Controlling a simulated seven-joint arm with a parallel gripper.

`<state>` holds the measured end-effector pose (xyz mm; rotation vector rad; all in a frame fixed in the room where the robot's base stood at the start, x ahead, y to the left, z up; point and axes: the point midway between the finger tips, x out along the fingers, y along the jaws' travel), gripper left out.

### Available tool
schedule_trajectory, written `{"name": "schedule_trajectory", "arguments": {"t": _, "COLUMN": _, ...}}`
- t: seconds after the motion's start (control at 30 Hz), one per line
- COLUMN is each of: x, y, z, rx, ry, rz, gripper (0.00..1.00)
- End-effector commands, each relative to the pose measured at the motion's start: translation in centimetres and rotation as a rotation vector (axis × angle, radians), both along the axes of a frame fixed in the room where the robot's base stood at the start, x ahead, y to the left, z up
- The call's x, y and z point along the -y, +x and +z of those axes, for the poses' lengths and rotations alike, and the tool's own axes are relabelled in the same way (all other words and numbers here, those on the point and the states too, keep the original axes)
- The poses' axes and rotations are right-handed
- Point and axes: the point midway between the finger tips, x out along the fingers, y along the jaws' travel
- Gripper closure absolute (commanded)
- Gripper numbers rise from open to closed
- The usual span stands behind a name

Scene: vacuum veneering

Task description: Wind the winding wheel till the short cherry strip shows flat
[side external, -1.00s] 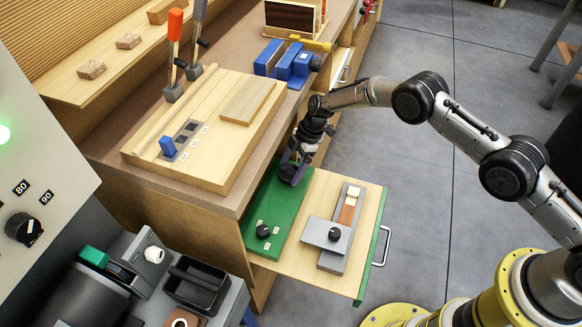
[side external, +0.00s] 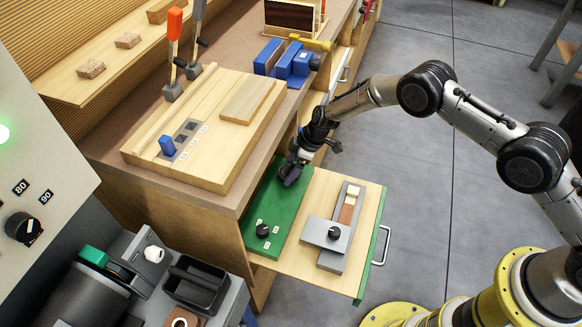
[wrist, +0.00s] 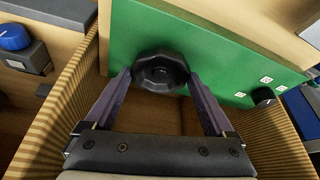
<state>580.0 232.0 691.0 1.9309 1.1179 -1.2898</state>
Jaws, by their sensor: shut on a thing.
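The black winding wheel (wrist: 160,72) is a lobed knob on the green panel (wrist: 215,62). My gripper (wrist: 161,78) has its two purple-grey fingers on either side of the wheel and is shut on it. In the side view, my gripper (side external: 290,174) hides most of the wheel at the panel's far end. A grey slotted holder (side external: 329,262) lies on the pale board to the right. A reddish-brown strip (side external: 347,213) shows in its slot, below a cream block (side external: 353,191). I cannot tell whether this strip is the short cherry one or how flat it lies.
A small black knob (side external: 263,231) with white labels sits at the panel's near end. Another black knob (side external: 334,233) sits on the holder's grey plate. The workbench edge and a wooden board (side external: 215,130) stand close on the left. The floor (side external: 430,200) to the right is clear.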

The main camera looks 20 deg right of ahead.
Motion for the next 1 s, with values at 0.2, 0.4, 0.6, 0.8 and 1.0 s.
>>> {"name": "schedule_trajectory", "arguments": {"t": 0.2, "x": 0.1, "y": 0.0, "z": 0.0, "rx": -0.002, "ry": -0.001, "rz": -0.004, "gripper": 0.67}}
{"name": "schedule_trajectory", "arguments": {"t": 0.4, "x": 0.1, "y": 0.0, "z": 0.0, "rx": -0.003, "ry": -0.001, "rz": -0.002, "gripper": 0.0}}
{"name": "schedule_trajectory", "arguments": {"t": 0.6, "x": 0.1, "y": 0.0, "z": 0.0, "rx": -0.001, "ry": 0.0, "rz": -0.002, "gripper": 0.0}}
{"name": "schedule_trajectory", "arguments": {"t": 0.8, "x": 0.4, "y": -0.1, "z": 1.0, "rx": 0.0, "ry": 0.0, "rz": -0.002, "gripper": 0.0}}
{"name": "schedule_trajectory", "arguments": {"t": 1.0, "x": 1.4, "y": -0.7, "z": 4.1, "rx": 0.002, "ry": 0.001, "rz": -0.003, "gripper": 0.0}}
